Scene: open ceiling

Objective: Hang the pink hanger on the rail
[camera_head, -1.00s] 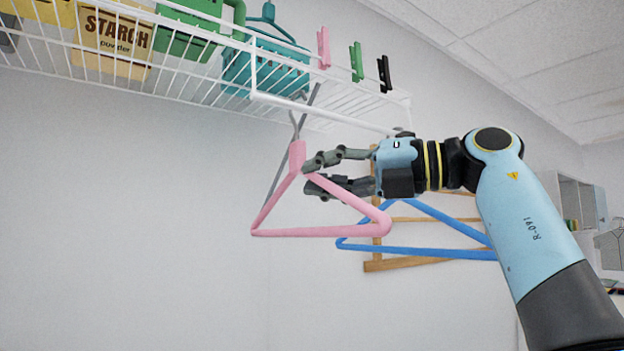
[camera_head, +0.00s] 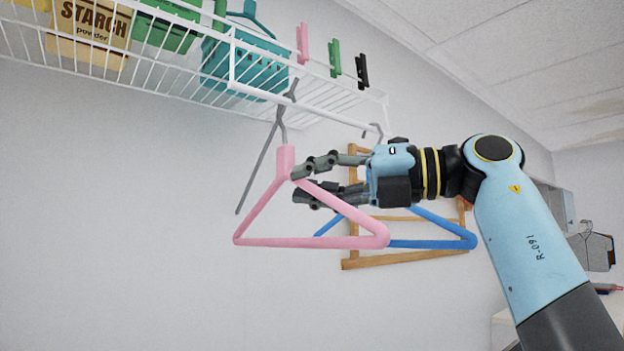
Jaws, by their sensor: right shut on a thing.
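The pink hanger (camera_head: 310,242) is in the middle of the head view, below the wire shelf. My right gripper (camera_head: 306,183) comes in from the right and is shut on it near its neck. The hanger's grey metal hook points up and meets the white rail (camera_head: 304,105) in the picture. I cannot tell whether the hook is over the rail or only in front of it. A blue hanger (camera_head: 432,228) is behind, partly hidden by the pink hanger and my gripper; a hook shows at the rail's right end above it. My left gripper is out of view.
The white wire shelf (camera_head: 335,98) holds a starch box (camera_head: 92,35), a teal basket (camera_head: 240,65) and green containers. Pink, green and black pegs (camera_head: 362,70) are clipped to its edge. A wooden rack (camera_head: 400,257) is behind the blue hanger. The lower left is bare wall.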

